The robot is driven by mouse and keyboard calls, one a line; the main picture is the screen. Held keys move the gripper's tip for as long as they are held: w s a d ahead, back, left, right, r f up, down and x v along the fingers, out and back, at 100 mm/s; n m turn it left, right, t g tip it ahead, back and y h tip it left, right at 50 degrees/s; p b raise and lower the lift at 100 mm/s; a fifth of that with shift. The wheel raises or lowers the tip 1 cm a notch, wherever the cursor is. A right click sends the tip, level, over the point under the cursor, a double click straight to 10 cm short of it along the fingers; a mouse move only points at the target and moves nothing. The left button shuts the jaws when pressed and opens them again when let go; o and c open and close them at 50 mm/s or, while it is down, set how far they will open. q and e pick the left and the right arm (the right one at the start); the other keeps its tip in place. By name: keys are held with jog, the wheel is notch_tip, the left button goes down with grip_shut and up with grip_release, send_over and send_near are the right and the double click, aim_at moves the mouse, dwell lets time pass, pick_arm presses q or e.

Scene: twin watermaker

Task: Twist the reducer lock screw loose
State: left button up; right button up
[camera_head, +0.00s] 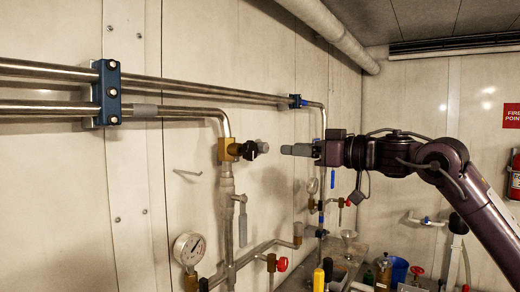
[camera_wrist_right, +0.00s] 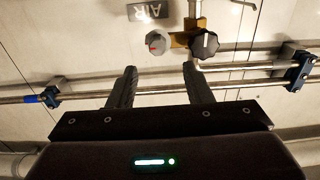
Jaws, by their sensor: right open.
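The reducer is a brass block (camera_head: 229,149) on the vertical pipe at the wall, with a dark knob (camera_head: 250,151) on its right side. In the right wrist view the brass body (camera_wrist_right: 183,40) carries a black fluted knob (camera_wrist_right: 204,43) and a round grey part with a red mark (camera_wrist_right: 157,44). I cannot tell which part is the lock screw. My right gripper (camera_head: 287,150) points left at the reducer, level with it and a short gap away. Its two fingers (camera_wrist_right: 159,69) are apart with nothing between them. My left gripper is not in view.
Steel pipes (camera_head: 200,88) in blue clamps (camera_head: 108,93) run along the wall above the reducer. A pressure gauge (camera_head: 189,248) and a red valve knob (camera_head: 282,264) sit below. An AIR label (camera_wrist_right: 148,11) is near the reducer. Bottles stand at the lower right.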

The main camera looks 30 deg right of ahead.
aim_at(267, 147)
jog(key=p+x, duration=0.2)
jog(key=x, duration=0.1)
jog(key=p+x, duration=0.3)
jog(key=shift+w+r, duration=0.2)
jog(key=shift+w, duration=0.1)
jog(key=shift+w+a+f+p, duration=0.1)
jog(key=shift+w+f+p, duration=0.1)
jog(key=shift+w+p, duration=0.15)
jog(key=shift+c, duration=0.3)
jog(key=c, duration=0.9)
